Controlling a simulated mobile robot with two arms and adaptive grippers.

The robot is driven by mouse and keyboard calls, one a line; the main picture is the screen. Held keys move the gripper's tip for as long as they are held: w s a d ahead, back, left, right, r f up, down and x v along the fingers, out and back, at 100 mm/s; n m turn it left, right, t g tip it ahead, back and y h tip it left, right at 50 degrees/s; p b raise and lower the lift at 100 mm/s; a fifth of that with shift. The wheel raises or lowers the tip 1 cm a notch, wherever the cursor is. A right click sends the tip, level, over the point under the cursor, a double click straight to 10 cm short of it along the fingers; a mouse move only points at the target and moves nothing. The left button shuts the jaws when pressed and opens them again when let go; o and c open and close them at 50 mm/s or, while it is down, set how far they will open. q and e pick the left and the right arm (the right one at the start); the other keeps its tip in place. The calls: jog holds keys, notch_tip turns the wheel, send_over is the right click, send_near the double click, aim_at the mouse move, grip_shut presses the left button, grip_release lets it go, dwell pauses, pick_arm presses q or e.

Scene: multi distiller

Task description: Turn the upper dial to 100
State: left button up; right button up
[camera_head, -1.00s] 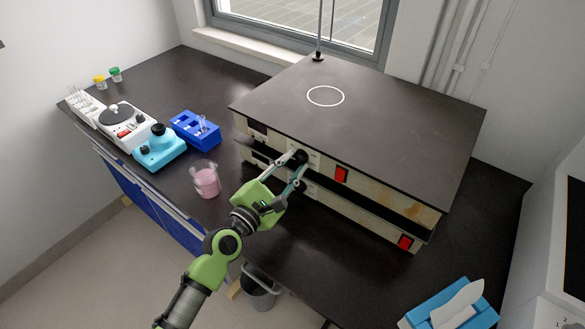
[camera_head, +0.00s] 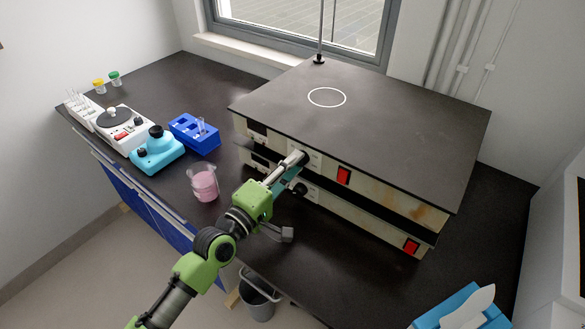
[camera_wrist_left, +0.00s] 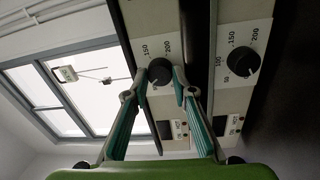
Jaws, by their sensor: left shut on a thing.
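The upper dial (camera_head: 303,156) is a black round knob on the front of the upper hotplate unit (camera_head: 395,195). My left gripper (camera_head: 295,161) reaches it from the front, fingers pointing at the panel. In the left wrist view the upper dial (camera_wrist_left: 160,71) sits between the two fingertips (camera_wrist_left: 159,74), which are shut on its sides. The marks 150 and 200 show beside it; its pointer setting cannot be read. The lower dial (camera_wrist_left: 243,62) is free, with 100, 150 and 200 around it. It also shows in the head view (camera_head: 299,189). My right gripper is not in view.
Red switches (camera_head: 343,176) sit right of the dials. A beaker of pink liquid (camera_head: 204,184) stands left of my gripper. A blue rack (camera_head: 195,133) and a turquoise device (camera_head: 156,150) stand farther left. A blue tissue box (camera_head: 462,310) is at lower right.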

pick_arm(q)
jog(key=shift+m+g, duration=0.3)
jog(key=shift+m, duration=3.4)
jog(key=o, duration=1.1)
jog(key=v, duration=1.2)
jog(key=shift+f, duration=0.15)
jog(key=shift+a+f, duration=0.1)
jog(key=shift+a, duration=0.05)
